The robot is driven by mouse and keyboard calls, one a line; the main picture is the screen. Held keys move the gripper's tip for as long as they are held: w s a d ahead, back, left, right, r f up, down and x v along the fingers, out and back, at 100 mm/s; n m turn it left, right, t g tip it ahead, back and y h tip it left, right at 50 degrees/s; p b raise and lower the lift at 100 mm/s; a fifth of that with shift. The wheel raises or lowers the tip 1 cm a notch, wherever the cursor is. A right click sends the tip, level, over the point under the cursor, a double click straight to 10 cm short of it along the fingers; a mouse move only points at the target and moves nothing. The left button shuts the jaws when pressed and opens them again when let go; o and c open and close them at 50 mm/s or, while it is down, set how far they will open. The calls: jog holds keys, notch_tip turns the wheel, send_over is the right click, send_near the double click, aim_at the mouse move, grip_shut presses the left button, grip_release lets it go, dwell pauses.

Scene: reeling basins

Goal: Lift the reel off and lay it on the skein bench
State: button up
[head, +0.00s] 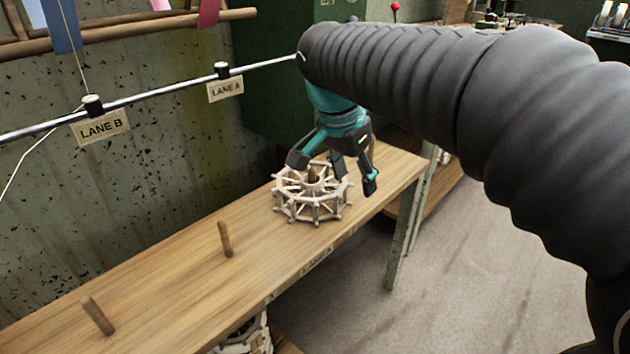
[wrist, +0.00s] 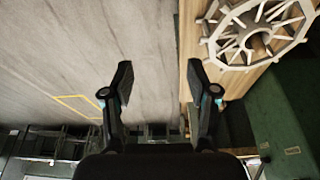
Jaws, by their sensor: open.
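A pale wooden reel (head: 327,207) with spokes and a many-sided rim lies flat on a long wooden bench (head: 165,285). A short brown peg shows in its hub. My gripper (head: 335,173) is open and empty at the reel, in front of part of it in the head view. In the wrist view the reel (wrist: 258,33) is at the upper right, outside the space between my open fingers (wrist: 160,67). I cannot tell whether a finger touches it. Which surface is the skein bench is not clear.
Two bare wooden pegs (head: 225,240) (head: 97,316) stand on the bench to the left. Another reel (head: 245,338) shows below the bench. A metal rod with LANE B (head: 101,127) and LANE A (head: 225,89) tags runs above. Open floor (head: 480,270) lies to the right.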

aim_at(324, 201)
jog(key=w+a+m+h, duration=0.1)
jog(key=w+a+m, duration=0.25)
jog(key=a, duration=0.55)
jog(key=shift+h, duration=0.3)
jog(key=x, duration=0.8)
jog(key=shift+w+a+f+b, duration=0.1)
jog(key=shift+w+f+b, duration=0.2)
jog(key=shift+w, duration=0.15)
jog(key=shift+x, duration=2.75)
jog(key=shift+w+a, duration=0.1)
jog(key=shift+c, duration=0.3)
grip_shut()
